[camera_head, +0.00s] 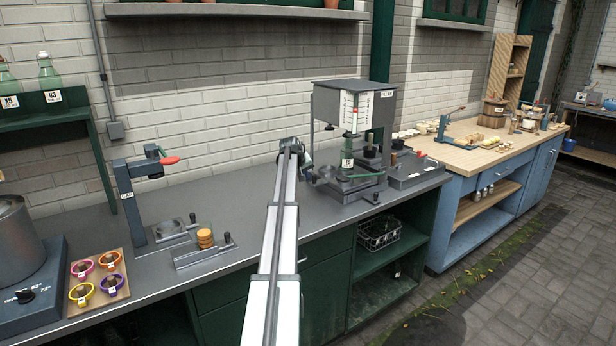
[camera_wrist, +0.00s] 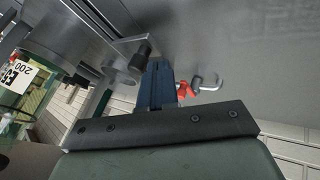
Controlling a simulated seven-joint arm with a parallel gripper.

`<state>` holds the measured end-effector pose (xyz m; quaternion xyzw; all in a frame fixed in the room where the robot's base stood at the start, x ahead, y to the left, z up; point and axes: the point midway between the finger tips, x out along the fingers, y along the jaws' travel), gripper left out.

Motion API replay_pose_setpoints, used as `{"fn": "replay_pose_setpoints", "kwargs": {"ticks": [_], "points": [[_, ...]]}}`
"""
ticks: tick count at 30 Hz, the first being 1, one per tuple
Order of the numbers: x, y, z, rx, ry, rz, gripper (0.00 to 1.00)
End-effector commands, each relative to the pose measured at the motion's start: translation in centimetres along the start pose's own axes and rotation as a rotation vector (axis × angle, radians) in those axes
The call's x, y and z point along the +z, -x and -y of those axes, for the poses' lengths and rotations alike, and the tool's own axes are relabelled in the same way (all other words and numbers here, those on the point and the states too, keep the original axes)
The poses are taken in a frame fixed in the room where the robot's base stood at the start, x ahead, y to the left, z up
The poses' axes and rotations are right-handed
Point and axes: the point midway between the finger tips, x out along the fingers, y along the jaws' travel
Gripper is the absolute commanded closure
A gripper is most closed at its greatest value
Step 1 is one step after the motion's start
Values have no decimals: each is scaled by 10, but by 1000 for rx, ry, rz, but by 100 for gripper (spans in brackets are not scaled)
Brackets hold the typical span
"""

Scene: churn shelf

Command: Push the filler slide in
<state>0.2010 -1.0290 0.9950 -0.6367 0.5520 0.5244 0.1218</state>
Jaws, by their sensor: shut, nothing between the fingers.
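The filler (camera_head: 380,92) is a grey box-topped machine on the counter, with a printed scale on its front. A green bottle (camera_head: 348,164) with a label stands low in it, on a grey slide-like base (camera_head: 362,188); I cannot tell how far in the slide is. My gripper (camera_head: 314,178) is just left of the filler's base, partly hidden by my arm. In the wrist view my gripper's dark blue fingers (camera_wrist: 158,82) are shut and empty. A black-tipped grey part (camera_wrist: 142,52) is close beside them; contact cannot be told.
The capper (camera_head: 128,195) with a red handle stands left, near a holder with stacked orange discs (camera_head: 205,238). A tray of coloured rings (camera_head: 98,280) and a pot (camera_head: 20,240) are farther left. A grey box (camera_head: 415,170) sits right of the filler.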

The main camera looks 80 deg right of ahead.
Motion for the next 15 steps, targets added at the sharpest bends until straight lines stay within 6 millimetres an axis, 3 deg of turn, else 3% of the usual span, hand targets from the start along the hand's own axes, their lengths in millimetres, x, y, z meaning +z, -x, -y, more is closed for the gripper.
{"fn": "replay_pose_setpoints", "kwargs": {"ticks": [4, 15], "points": [[2, 16, 27, -5, 3, -2, 100], [1, 87, 24, -6, 0, -1, 100]]}}
